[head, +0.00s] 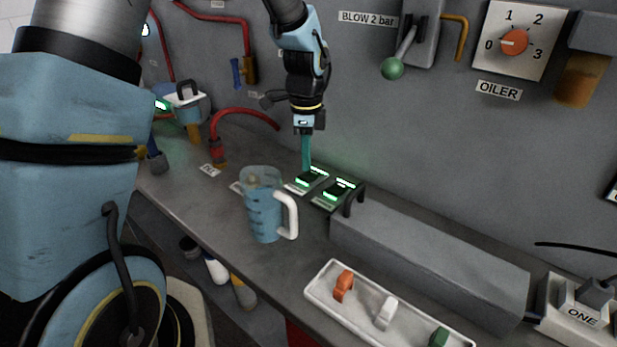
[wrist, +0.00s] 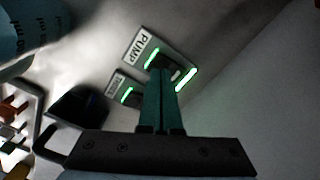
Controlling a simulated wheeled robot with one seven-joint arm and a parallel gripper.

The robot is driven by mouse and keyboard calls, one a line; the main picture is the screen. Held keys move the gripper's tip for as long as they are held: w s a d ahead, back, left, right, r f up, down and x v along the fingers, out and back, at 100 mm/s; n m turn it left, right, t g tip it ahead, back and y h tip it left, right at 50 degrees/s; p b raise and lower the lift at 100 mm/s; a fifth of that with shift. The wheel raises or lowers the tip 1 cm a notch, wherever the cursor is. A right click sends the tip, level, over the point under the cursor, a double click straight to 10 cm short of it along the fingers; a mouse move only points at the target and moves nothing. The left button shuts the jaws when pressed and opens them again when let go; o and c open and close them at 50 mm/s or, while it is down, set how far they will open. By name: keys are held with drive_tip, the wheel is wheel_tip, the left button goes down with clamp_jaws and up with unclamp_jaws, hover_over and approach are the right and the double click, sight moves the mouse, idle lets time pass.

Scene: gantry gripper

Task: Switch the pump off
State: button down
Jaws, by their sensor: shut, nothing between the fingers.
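The pump switch, a dark rocker with green lit strips on a plate labelled PUMP, shows in the wrist view (wrist: 141,42). In the head view it is the farther left one (head: 314,176) of two lit switches on the bench. My gripper (head: 307,167) points down at it, its teal fingers shut and empty. In the wrist view the fingertips (wrist: 160,72) overlap the lower part of the pump rocker and hide some of it. I cannot tell whether they touch it.
A blue measuring jug (head: 263,215) stands to the left in front. A long grey box (head: 430,252) with a dark handle lies right. A white tray (head: 318,294) is nearer.

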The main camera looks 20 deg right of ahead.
sight(306, 177)
drive_tip(key=shift+f+b, duration=0.7)
drive_tip(key=shift+f, duration=0.55)
idle(0.5)
drive_tip(key=shift+r+p, duration=2.95)
drive_tip(key=shift+r, duration=0.6)
